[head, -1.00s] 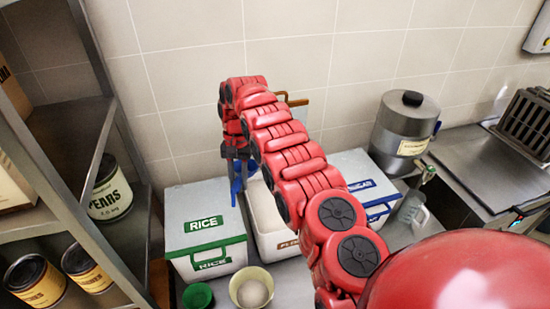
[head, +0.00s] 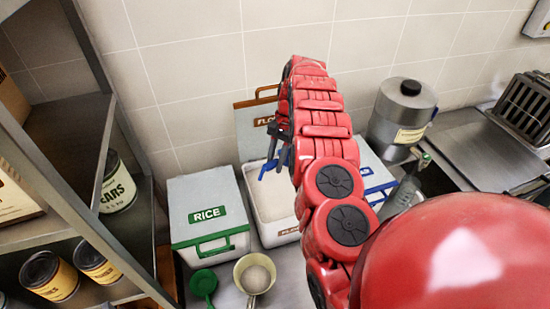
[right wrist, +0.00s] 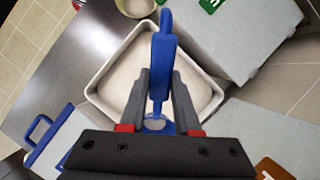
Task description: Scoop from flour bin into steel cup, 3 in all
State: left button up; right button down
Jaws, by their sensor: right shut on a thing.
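The flour bin (head: 250,205) is an open white bin with pale flour inside, partly hidden behind my right arm. It also shows in the right wrist view (right wrist: 98,95). My right gripper (head: 282,150) is above the bin, shut on a blue scoop (head: 268,168). In the right wrist view the fingers (right wrist: 160,105) close around the blue scoop (right wrist: 163,55), with flour behind it. I cannot tell whether the scoop holds flour. The cup (head: 242,268), pale with a handle, stands in front of the bin with whitish contents. My left gripper is not in view.
The closed rice bin (head: 205,195) stands left of the flour bin. A green scoop (head: 204,283) lies before it. The flour lid (head: 255,125) stands upright behind. A blue-marked bin (head: 375,180) and a steel dispenser (head: 402,110) are to the right. A shelf (head: 75,150) stands left.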

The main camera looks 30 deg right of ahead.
notch_tip(320, 180, down, 13)
jog(key=b, duration=0.7)
jog(key=shift+b, duration=0.4)
jog(key=shift+r, duration=0.1)
dwell(1.3)
jog(key=shift+s+r+p, duration=0.1)
jog(key=shift+r+p, duration=1.6)
jog(key=shift+r, duration=3.7)
